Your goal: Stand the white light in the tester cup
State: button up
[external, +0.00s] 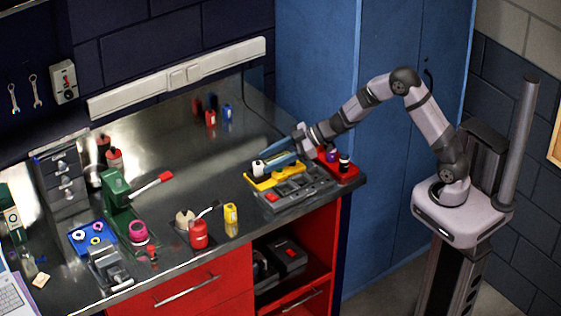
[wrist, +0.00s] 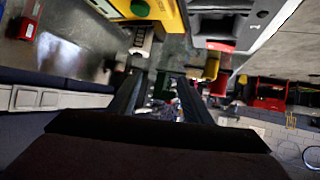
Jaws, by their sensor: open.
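A small white piece with a dark part, which looks like the white light (external: 258,166), is at the left end of the yellow holder (external: 262,183). In the wrist view a white and dark piece (wrist: 141,40) shows just beyond the fingertips, beside the yellow holder (wrist: 171,14). My gripper (external: 270,163) is open, its fingers slanting down to the left beside the white light. In the wrist view both fingers (wrist: 155,82) are apart with no object clearly held between them. I cannot tell which part is the tester cup.
A grey tray (external: 300,188) with a red part lies in front of the yellow holder. A red tray (external: 349,176) with small bottles is at its right. A yellow bottle (external: 231,214) and red pot (external: 198,235) stand left. The bench's back middle is mostly clear.

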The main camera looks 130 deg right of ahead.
jog(key=shift+g, duration=0.9)
jog(key=w+a, duration=0.1)
jog(key=a, duration=0.1)
jog(key=w+a, duration=0.2)
jog(key=a, duration=0.1)
jog(key=w+a, duration=0.2)
jog(key=shift+w+a+r, duration=0.2)
jog(key=shift+a, duration=0.05)
jog(key=a+f+n+g+y, duration=0.1)
jog(key=a+f+g+y, duration=0.15)
jog(key=a, duration=1.25)
jog(key=s+a+f+n+g+y, duration=0.1)
jog(key=s+a+g, duration=0.2)
jog(key=s+a, duration=0.5)
jog(key=s+a+n+g+y, duration=0.2)
jog(key=s+a, duration=0.6)
jog(key=a, duration=0.9)
jog(key=shift+s+f+g, duration=0.3)
jog(key=shift+f+g, duration=0.1)
jog(key=shift+g, duration=0.45)
notch_tip(320, 180, down, 9)
jog(key=b, duration=0.9)
jog(key=shift+f, duration=0.15)
